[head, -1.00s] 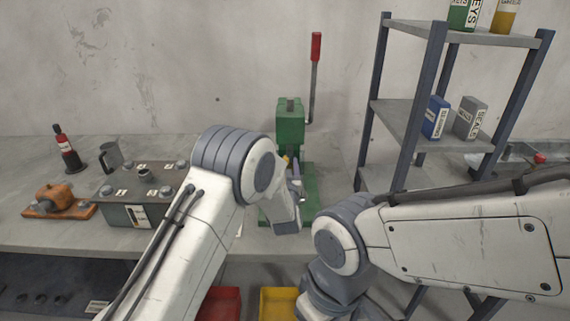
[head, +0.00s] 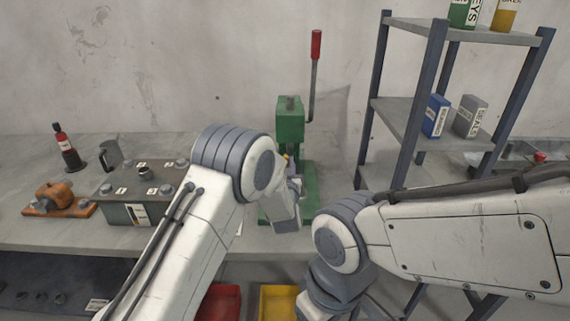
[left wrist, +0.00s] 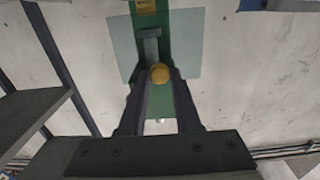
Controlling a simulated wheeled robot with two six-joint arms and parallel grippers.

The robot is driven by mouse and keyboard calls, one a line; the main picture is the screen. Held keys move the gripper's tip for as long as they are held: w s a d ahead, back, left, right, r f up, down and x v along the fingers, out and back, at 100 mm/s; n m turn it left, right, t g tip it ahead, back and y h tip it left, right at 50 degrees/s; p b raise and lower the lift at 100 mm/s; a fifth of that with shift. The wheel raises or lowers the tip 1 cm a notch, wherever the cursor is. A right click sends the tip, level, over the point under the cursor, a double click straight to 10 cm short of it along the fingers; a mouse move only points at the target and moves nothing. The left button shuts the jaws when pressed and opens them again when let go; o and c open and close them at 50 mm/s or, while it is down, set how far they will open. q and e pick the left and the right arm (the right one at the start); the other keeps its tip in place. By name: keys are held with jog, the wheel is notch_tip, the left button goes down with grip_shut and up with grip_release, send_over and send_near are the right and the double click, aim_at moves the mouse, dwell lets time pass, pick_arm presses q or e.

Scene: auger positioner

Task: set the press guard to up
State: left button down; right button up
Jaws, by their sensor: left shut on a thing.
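The green press (head: 290,122) stands on the bench against the wall, with a red-handled lever (head: 315,75) raised at its right. In the left wrist view, the press guard (left wrist: 190,45) is a pale see-through plate in front of the green press body. A round yellow knob (left wrist: 160,73) shows at the guard's lower middle. My left gripper (left wrist: 160,78) is shut on the yellow knob, one dark finger on each side. In the head view, my left arm hides the guard and most of the knob. My right arm is in the head view, but its gripper is not.
A shelf rack (head: 420,131) with boxes stands at right. Red (head: 222,303) and yellow (head: 277,303) bins sit below the bench front.

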dwell(0.8)
pick_arm(q)
notch_tip(320, 180, up, 9)
jog(key=shift+r+p, duration=0.1)
jog(key=shift+p, duration=1.15)
jog(key=c, duration=0.6)
grip_release()
jog(key=shift+r, duration=0.1)
jog(key=shift+c, duration=0.2)
jog(key=shift+s+f, duration=0.1)
jog(key=shift+f, duration=0.1)
